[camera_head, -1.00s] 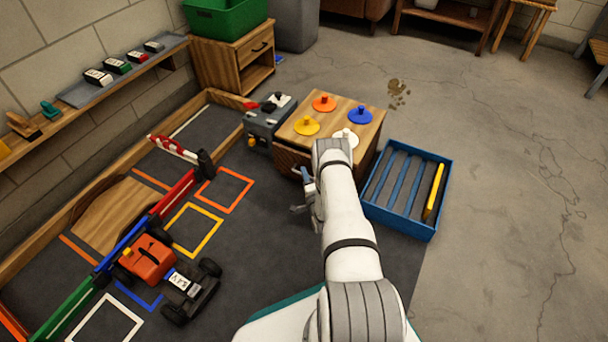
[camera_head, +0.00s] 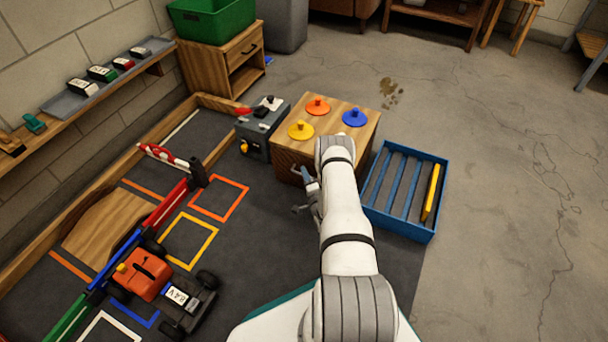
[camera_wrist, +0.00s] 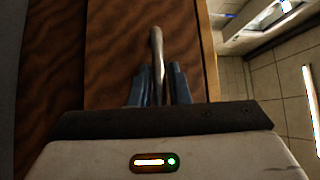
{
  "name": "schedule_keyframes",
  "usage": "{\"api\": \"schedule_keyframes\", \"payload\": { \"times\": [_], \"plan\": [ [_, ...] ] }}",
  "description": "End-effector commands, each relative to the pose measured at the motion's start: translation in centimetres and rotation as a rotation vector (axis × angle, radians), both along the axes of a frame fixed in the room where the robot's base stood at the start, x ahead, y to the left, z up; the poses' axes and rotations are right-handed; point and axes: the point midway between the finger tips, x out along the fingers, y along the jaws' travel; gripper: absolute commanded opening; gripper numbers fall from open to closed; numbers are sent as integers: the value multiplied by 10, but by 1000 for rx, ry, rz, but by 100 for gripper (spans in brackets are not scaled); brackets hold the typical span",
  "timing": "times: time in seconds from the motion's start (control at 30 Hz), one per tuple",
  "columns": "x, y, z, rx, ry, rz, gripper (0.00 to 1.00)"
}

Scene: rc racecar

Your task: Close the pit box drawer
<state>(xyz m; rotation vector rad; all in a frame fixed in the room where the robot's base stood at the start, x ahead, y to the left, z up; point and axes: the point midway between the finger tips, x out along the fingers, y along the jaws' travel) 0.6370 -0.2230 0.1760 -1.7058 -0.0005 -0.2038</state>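The pit box (camera_head: 345,110) is a wooden box with coloured round knobs on its top, ahead of my arm. Its brown wooden drawer front (camera_wrist: 115,60) fills much of the wrist view. A grey metal handle (camera_wrist: 156,45) stands out from that front. My gripper (camera_wrist: 160,82) has its two blue-grey fingers close on either side of the handle; whether they press on it is unclear. In the head view my gripper (camera_head: 303,192) is at the box's near side, partly hidden by my arm. How far the drawer stands out is hard to tell.
A blue slatted tray (camera_head: 440,195) with a yellow bar stands right of the box. A grey case (camera_head: 255,138) stands close on its left. A toy car (camera_head: 170,285) and coloured barriers lie on the dark mat at left. The concrete floor at right is clear.

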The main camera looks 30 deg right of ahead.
Motion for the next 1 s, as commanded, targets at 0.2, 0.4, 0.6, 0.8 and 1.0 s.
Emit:
{"api": "schedule_keyframes", "payload": {
  "times": [0.2,0.4,0.6,0.8,1.0],
  "plan": [
    [-35,2,-3,3,8,-8,20],
    [-65,7,-8,3,6,-5,20],
    [-75,9,-11,3,3,-3,20],
    [-75,9,-11,3,3,-2,20],
    [-75,9,-11,3,3,-2,20]
  ]
}}
